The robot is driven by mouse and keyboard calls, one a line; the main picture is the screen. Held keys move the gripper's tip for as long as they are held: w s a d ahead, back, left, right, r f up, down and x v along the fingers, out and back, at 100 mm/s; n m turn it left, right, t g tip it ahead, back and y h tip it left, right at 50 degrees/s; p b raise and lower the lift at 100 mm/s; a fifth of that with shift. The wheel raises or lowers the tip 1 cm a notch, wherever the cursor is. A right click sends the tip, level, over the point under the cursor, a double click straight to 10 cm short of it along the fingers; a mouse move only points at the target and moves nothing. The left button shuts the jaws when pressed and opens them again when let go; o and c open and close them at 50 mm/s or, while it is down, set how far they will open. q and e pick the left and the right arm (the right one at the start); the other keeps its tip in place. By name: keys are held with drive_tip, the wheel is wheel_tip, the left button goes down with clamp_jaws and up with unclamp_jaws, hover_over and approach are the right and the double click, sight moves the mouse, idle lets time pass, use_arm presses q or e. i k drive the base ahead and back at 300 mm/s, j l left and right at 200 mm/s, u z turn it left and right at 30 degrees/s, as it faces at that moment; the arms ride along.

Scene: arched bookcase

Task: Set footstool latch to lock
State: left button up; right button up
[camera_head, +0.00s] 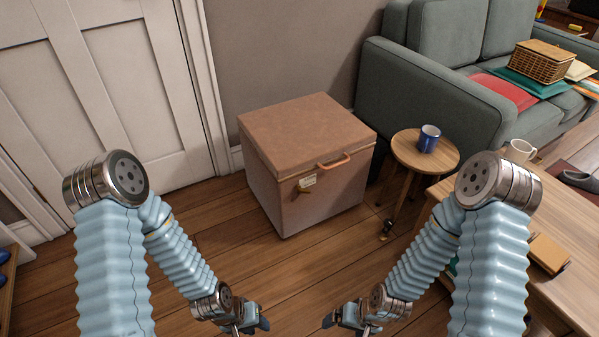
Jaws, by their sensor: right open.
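The footstool (262,187) is a box covered in pinkish-brown material, with a lid, standing on the wood floor near the wall. Its latch (303,189) is a small brass-coloured piece on the front face below the lid, with a pale tag (307,181) by it. The latch's setting is too small to tell. An orange-brown handle (334,161) is on the lid's front edge. My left gripper (258,324) is low in the picture, apart from the footstool, its jaws partly hidden. My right gripper (333,319) is open, also low and apart from the footstool.
A round side table (404,151) with a blue mug (429,138) stands right of the footstool. A grey-green sofa (420,90) is behind it. A wooden table (574,236) with a white mug (520,151) is at right. Floor before the footstool (290,262) is clear.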

sight(298, 187)
drive_tip(key=i+j+u, duration=0.1)
drive_tip(key=j, duration=0.35)
drive_tip(key=i+j, duration=0.1)
drive_tip(key=j, duration=0.4)
drive_tip(key=i+j+u, duration=0.15)
drive_tip(key=j, duration=0.3)
drive_tip(key=k, duration=0.05)
